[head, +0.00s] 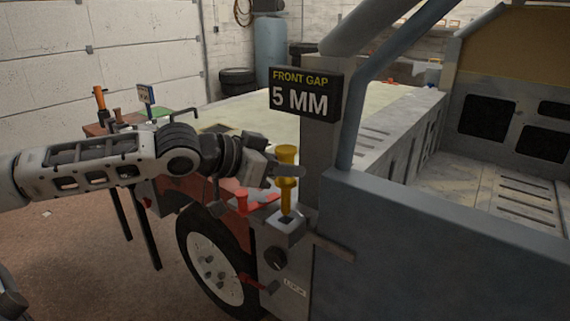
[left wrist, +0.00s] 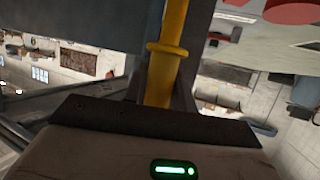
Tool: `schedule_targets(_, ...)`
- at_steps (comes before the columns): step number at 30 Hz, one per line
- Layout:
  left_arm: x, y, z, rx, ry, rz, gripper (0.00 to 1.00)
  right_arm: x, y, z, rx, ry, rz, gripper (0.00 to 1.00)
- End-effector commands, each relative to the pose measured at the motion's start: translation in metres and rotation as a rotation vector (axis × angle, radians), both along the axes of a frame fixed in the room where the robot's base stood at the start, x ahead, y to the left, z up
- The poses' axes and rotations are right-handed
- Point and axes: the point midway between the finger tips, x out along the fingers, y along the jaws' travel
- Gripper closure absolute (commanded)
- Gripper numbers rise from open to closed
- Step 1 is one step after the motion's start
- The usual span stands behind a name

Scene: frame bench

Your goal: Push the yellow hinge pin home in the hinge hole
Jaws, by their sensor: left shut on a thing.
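The yellow hinge pin (head: 286,195) stands upright in the head view, with a wide head at its top. My left gripper (head: 288,171) comes in from the left and is shut on the pin just below that head. The pin's lower end meets the dark hinge hole (head: 287,218) in the top of a grey block (head: 289,234); most of the shaft shows above the block. I cannot tell how far the tip is inside. In the left wrist view the pin (left wrist: 163,75) with its collar rises from behind the dark finger edge.
A grey post with a "FRONT GAP 5 MM" sign (head: 304,93) stands right behind the pin. A blue-grey panel (head: 440,245) fills the right. A red clamp-like part (head: 243,200) is left of the block, above a wheel (head: 212,262). A red table (head: 98,128) stands at the back left.

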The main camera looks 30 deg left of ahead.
Motion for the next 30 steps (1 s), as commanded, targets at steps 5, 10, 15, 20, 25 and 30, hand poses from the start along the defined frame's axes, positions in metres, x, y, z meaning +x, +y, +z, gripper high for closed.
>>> schedule_targets(5, 0.0002, -0.0002, 0.0008, -0.001, -0.003, 0.000, 1.00, 0.0003, 0.0002, 0.0005, 0.000, -0.001, 0.000, 0.48)
schedule_targets(10, 0.0001, -0.0002, 0.0011, -0.001, -0.002, 0.000, 1.00, 0.0006, 0.0003, 0.0019, 0.000, -0.002, 0.000, 0.48)
schedule_targets(15, 0.0000, -0.0004, 0.0018, -0.002, -0.001, -0.001, 1.00, 0.0008, 0.0004, 0.0061, 0.001, -0.003, 0.000, 0.48)
schedule_targets(20, 0.0001, -0.0004, 0.0008, -0.002, -0.001, -0.001, 1.00, 0.0011, 0.0005, 0.0072, 0.002, -0.005, -0.001, 0.48)
schedule_targets(25, 0.0000, -0.0004, 0.0005, -0.001, -0.002, -0.001, 1.00, 0.0018, 0.0007, 0.0075, 0.003, -0.006, -0.001, 0.48)
schedule_targets(30, 0.0000, -0.0004, -0.0032, -0.001, -0.002, -0.001, 1.00, 0.0016, 0.0005, 0.0042, 0.002, -0.006, -0.002, 0.48)
